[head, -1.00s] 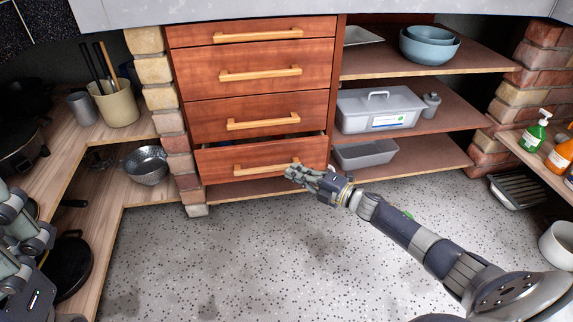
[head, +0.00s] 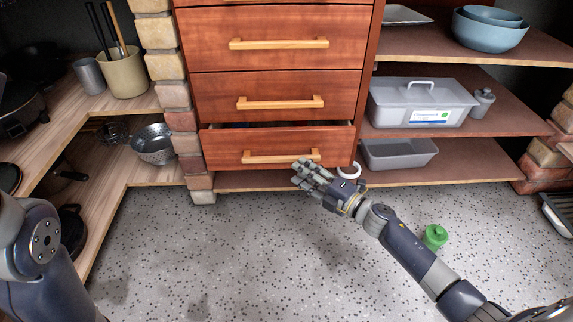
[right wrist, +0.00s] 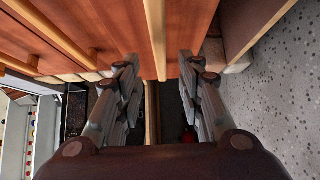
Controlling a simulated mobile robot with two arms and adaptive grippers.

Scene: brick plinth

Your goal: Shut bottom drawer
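The bottom drawer (head: 225,147) has a red-brown wooden front and a pale wooden bar handle (head: 265,157). It stands slightly open, with a dark gap above its front edge. My right gripper (head: 302,172) is at the right end of this handle, in front of the drawer front. In the right wrist view its two fingers (right wrist: 160,75) are spread apart, with a pale wooden bar (right wrist: 155,40) between their lines; I cannot tell if they touch it. My left arm shows at the left edge of the head view, but its gripper is out of frame.
The drawers above (head: 215,95) look shut. Shelves at the right hold a grey lidded box (head: 390,105) and a grey tray (head: 400,153). A green-topped object (head: 435,236) is on the floor beside my right arm. A white ring-shaped thing (head: 350,170) is just beyond the hand. Floor in front is clear.

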